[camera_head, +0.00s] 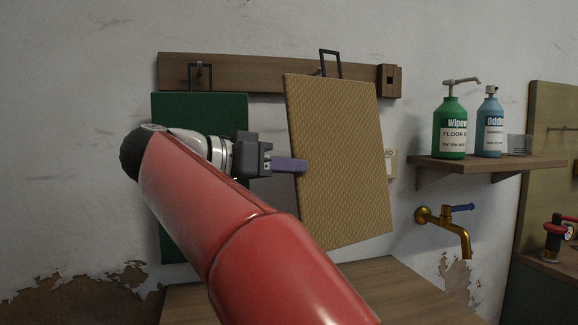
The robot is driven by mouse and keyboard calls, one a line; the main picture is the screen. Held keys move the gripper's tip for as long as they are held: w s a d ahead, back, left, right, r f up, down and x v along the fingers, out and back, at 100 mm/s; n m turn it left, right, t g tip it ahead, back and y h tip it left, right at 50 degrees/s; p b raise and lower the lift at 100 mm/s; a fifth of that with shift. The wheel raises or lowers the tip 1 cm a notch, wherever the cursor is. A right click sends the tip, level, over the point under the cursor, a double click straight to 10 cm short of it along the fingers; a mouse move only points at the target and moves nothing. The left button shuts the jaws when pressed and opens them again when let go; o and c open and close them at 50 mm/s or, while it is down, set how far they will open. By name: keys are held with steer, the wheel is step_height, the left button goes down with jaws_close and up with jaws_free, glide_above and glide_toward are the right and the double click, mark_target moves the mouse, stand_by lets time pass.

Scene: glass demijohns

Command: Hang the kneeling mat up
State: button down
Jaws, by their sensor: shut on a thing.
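A tan, woven-looking mat (345,160) with a dark loop handle (331,64) on its top edge is in front of the wooden wall rail (250,74), tilted in the picture. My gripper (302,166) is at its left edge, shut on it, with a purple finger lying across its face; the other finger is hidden. The loop stands above the rail's top edge. A small part of a peg (317,72) shows just left of the loop; I cannot tell whether they touch. A green mat (200,106) hangs under a peg at the rail's left, partly hidden by my arm.
A wooden block (389,81) ends the rail at right. A shelf (487,164) to the right holds a green pump bottle (451,127), a blue bottle (489,128) and a clear cup. A brass tap (449,226) sticks out below. A wooden surface (385,285) lies beneath the mats.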

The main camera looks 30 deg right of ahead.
steer(key=w+d+f+p, duration=0.1)
steer(key=w+d, duration=0.1)
steer(key=w, duration=0.5)
steer(key=shift+w+f, duration=0.2)
steer(key=shift+w, duration=0.2)
stand_by(0.5)
stand_by(0.6)
steer(key=c, duration=1.4)
jaws_free()
steer(key=shift+f, duration=0.1)
steer(key=a, duration=0.5)
steer(key=a+r, duration=0.1)
steer(key=a, duration=0.1)
steer(key=shift+a+r, duration=0.1)
steer(key=shift+a, duration=0.3)
